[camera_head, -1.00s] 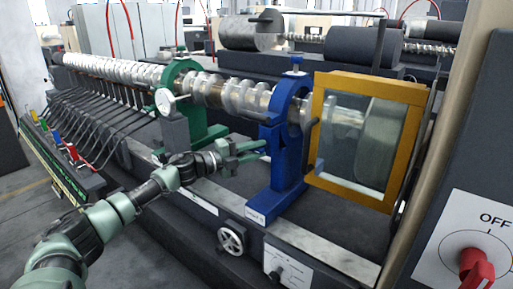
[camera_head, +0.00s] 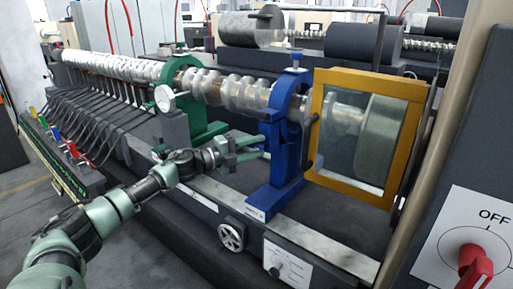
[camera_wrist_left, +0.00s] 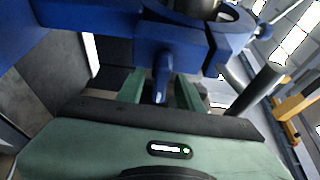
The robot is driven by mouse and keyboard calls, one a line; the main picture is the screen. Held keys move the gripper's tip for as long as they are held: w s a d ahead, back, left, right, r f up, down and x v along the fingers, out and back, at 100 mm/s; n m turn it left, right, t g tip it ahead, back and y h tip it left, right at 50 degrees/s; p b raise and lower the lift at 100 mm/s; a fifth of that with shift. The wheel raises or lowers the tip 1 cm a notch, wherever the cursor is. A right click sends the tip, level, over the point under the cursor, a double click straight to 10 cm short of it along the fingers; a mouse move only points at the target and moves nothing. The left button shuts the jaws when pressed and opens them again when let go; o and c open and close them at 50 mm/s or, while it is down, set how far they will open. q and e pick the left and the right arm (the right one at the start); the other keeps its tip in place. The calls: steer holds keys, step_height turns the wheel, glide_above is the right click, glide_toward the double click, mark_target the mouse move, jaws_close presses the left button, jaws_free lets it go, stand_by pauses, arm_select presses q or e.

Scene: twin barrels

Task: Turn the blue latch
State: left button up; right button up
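The blue stand (camera_head: 283,160) carries a blue ring around the long shaft. In the left wrist view its blue body (camera_wrist_left: 120,42) fills the top, and a short blue latch handle (camera_wrist_left: 161,82) points down from it. My left gripper (camera_head: 262,147) is open, with its green fingers pointing at the stand's left side. In the left wrist view the fingers (camera_wrist_left: 160,92) lie on either side of the latch handle, with gaps visible. In the head view the latch handle is hard to make out by the fingertips. My right gripper is in neither current view.
A green stand (camera_head: 190,105) with a dial holds the shaft (camera_head: 245,93) to the left. A yellow-framed window (camera_head: 318,135) stands to the right. A handwheel (camera_head: 231,234) sits below, and a red OFF switch (camera_head: 474,265) is at lower right.

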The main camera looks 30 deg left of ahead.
arm_select(q)
steer(key=b+v, duration=0.3)
steer(key=v, duration=0.4)
steer(key=shift+s, duration=0.25)
steer(key=shift+a, duration=0.1)
